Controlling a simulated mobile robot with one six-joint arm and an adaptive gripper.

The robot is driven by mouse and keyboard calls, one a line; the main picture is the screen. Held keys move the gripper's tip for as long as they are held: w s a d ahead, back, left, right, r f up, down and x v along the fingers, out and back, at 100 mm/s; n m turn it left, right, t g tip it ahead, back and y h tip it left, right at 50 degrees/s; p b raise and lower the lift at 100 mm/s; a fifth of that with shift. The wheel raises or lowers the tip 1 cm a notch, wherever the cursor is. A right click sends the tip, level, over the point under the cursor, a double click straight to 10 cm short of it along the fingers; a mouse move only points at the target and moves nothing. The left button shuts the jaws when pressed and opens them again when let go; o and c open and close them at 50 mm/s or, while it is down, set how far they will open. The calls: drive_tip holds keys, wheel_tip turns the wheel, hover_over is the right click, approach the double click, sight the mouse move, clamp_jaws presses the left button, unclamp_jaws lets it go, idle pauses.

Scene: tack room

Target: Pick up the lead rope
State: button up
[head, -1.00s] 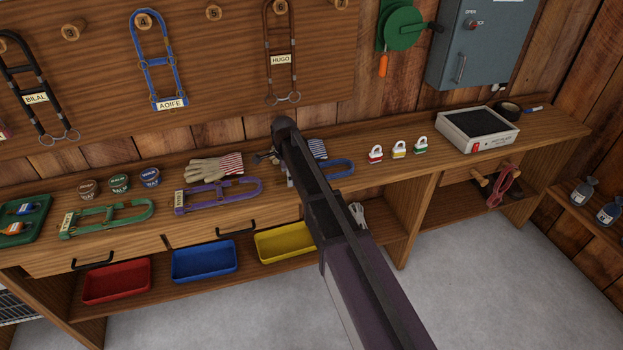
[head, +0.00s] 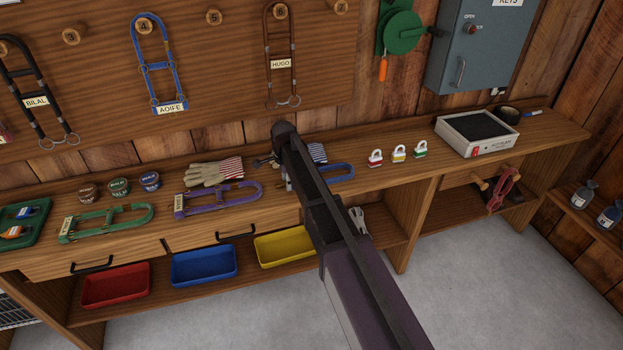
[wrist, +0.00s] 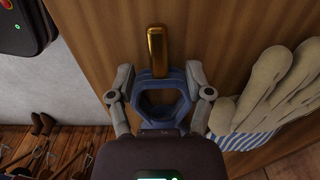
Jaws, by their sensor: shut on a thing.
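In the wrist view my gripper (wrist: 160,97) is shut on a blue looped thing with a brass bar, which looks like the lead rope (wrist: 159,124). The fingers close on its two sides, and the brass bar (wrist: 157,48) points away from the gripper. A plain brown wooden surface is behind it. I cannot tell whether the loop touches that surface. In the head view my own arm reaches over the workbench and hides most of the gripper and what it holds.
A glove (wrist: 275,85) with a blue striped cuff lies close right of the gripper. On the bench (head: 395,180) are a purple halter (head: 218,200), a blue strap (head: 340,172) and several small padlocks (head: 399,154). A red looped cord (head: 503,190) hangs on a peg at right.

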drive_tip(key=shift+r, duration=0.1)
idle(0.3)
wheel_tip(320, 180, up, 3)
drive_tip(key=p, duration=0.3)
drive_tip(key=shift+r, duration=0.15)
drive_tip(key=s+d, duration=0.2)
drive_tip(key=s, duration=0.2)
drive_tip(key=s+d+r+p, duration=0.1)
drive_tip(key=s+d, duration=0.1)
drive_tip(key=s, duration=0.3)
drive_tip(key=s+d+p, duration=0.1)
drive_tip(key=s+d, duration=0.2)
drive_tip(key=s, duration=0.2)
drive_tip(key=shift+s+r, duration=0.2)
drive_tip(key=shift+r, duration=0.05)
idle(0.6)
